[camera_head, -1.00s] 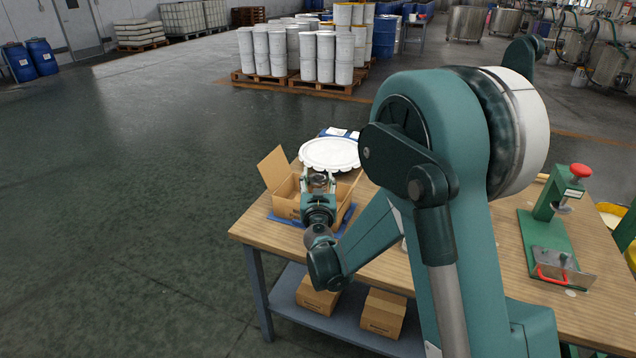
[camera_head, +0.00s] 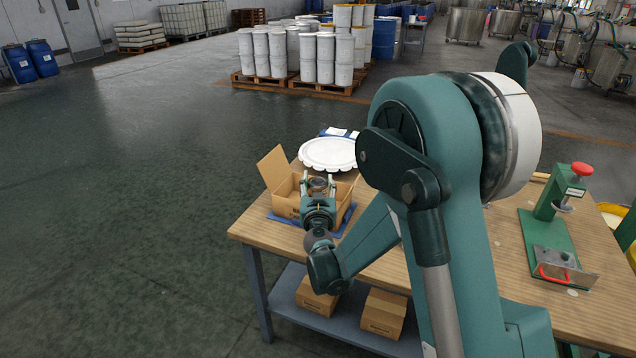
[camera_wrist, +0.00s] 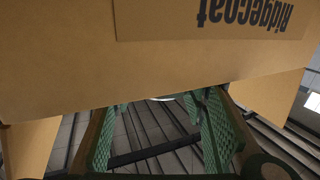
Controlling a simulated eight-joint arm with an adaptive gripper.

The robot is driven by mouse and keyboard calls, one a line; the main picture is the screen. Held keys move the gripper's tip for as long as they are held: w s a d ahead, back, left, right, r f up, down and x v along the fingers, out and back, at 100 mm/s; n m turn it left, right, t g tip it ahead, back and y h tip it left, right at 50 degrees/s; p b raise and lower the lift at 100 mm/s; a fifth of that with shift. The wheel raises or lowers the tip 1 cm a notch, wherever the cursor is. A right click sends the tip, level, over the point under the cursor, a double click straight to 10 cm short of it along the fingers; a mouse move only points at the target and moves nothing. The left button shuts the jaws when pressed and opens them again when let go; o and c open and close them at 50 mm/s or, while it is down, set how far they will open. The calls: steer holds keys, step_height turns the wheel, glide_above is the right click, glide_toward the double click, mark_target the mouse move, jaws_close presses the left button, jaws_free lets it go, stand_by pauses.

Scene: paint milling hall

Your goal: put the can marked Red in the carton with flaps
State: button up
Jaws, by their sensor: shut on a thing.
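The carton with flaps (camera_head: 284,206) stands open on a blue mat near the left end of the wooden table. My gripper (camera_head: 319,181) is over the carton's opening, its fingers shut on a small metallic-looking can (camera_head: 318,185). The can's marking cannot be read, and I cannot tell how deep it sits. In the wrist view a cardboard panel of the carton (camera_wrist: 150,62), printed "Ridgecoat" upside down, fills the upper part.
A white scalloped round tray (camera_head: 328,152) lies just behind the carton. A green hand press (camera_head: 551,235) with a red knob stands at the table's right. Small closed cartons (camera_head: 383,313) sit on the lower shelf. My arm hides the table's middle.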

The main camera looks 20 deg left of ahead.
steer(key=o, duration=1.2)
steer(key=shift+c, duration=0.2)
steer(key=shift+r, duration=0.1)
steer(key=shift+r+p, duration=0.55)
steer(key=shift+p, duration=0.05)
steer(key=p+v, duration=0.2)
steer(key=v, duration=1)
